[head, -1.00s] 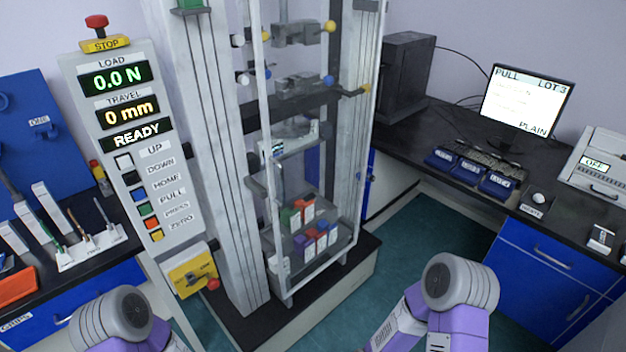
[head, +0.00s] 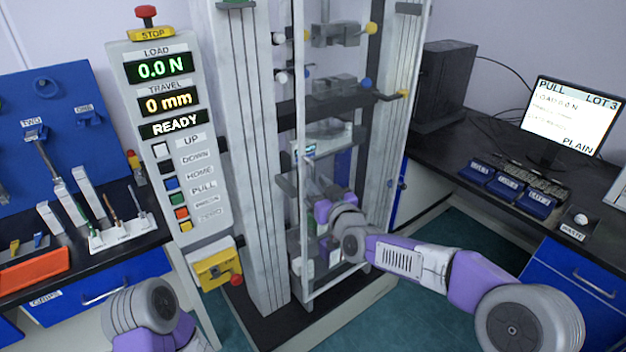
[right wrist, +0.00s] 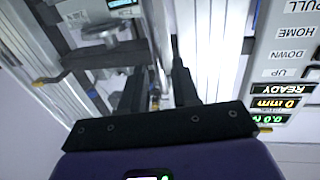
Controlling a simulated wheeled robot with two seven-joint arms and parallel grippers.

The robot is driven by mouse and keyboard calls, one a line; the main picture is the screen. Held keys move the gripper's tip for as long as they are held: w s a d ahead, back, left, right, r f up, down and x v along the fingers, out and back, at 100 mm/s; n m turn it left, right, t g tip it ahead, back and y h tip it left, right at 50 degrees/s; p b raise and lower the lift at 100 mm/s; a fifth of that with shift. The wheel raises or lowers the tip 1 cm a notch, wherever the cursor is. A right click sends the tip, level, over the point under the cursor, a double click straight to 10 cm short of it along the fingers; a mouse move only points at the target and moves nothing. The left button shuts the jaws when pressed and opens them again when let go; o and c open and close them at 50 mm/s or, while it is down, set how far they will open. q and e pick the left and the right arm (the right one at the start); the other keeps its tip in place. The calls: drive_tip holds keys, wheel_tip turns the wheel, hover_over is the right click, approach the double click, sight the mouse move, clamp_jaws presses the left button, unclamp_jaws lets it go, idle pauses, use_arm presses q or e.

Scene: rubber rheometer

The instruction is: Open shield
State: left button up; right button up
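The shield (head: 299,130) is a clear panel in a pale frame on the front of the testing machine. It looks closed across the front, with a dark block (head: 287,184) on its left post. My right gripper (head: 313,178) is in front of the shield, close to that left post; touching or apart I cannot tell. In the right wrist view its two dark fingers (right wrist: 159,82) stand apart, with nothing clearly held between them. Only part of my left arm shows at the lower left; its gripper is out of view.
The control panel (head: 168,130) with its red stop button (head: 146,12) stands left of the machine. A yellow box (head: 214,268) with a red knob sits below it. A grips bench is at the left. A bench with a monitor (head: 570,118) and blue bins (head: 505,187) is at the right.

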sight(314, 181)
drive_tip(key=shift+x, duration=1.65)
drive_tip(key=shift+c, duration=0.4)
clamp_jaws()
